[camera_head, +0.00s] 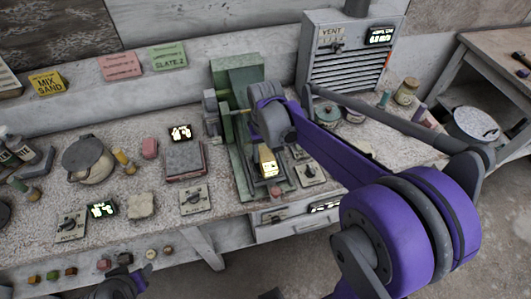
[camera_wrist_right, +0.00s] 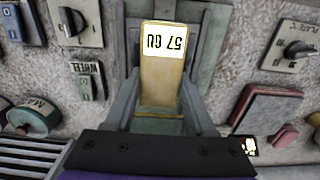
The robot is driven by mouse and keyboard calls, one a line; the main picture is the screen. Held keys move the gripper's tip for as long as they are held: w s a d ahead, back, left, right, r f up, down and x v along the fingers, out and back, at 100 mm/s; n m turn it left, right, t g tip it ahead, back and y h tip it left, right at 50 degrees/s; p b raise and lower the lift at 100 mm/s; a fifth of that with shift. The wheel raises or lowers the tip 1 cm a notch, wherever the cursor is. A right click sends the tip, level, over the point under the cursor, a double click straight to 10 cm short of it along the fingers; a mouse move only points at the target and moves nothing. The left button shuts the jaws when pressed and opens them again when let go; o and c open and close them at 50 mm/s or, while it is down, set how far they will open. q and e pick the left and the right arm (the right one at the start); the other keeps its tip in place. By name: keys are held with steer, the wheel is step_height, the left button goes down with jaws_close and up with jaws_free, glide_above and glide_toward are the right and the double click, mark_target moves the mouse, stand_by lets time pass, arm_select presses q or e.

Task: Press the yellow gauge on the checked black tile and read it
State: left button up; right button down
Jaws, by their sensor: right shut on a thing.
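The yellow gauge (camera_head: 268,163) has a lit white display and stands over the bed of the green machine (camera_head: 240,165). It also shows in the right wrist view (camera_wrist_right: 160,90), between the two grey fingers of my right gripper (camera_wrist_right: 162,70), which is shut on it. Its display is upside down there, and I cannot read it surely. A checked black tile is not clear in either view. I cannot tell what the gauge's lower end touches. A purple and dark part of my left arm, perhaps its gripper (camera_head: 120,285), shows at the bottom left.
A grey block on a dark reddish plate (camera_head: 184,162) lies left of the machine. Switch plates (camera_head: 193,199), a lidded pot (camera_head: 87,158) and small jars crowd the bench. A vented cabinet (camera_head: 345,60) stands behind. My right arm covers the right part.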

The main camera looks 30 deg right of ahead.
stand_by(0.3)
steer(key=shift+r+p, duration=1.8)
steer(key=shift+r, duration=1.7)
arm_select(q)
steer(key=r, duration=0.1)
steer(key=w+r, duration=0.1)
steer(key=r, duration=0.1)
steer(key=w+r, duration=0.1)
steer(key=r, duration=0.1)
steer(key=shift+w, duration=0.15)
arm_select(e)
steer(key=shift+w, duration=0.1)
steer(key=shift+f, duration=0.1)
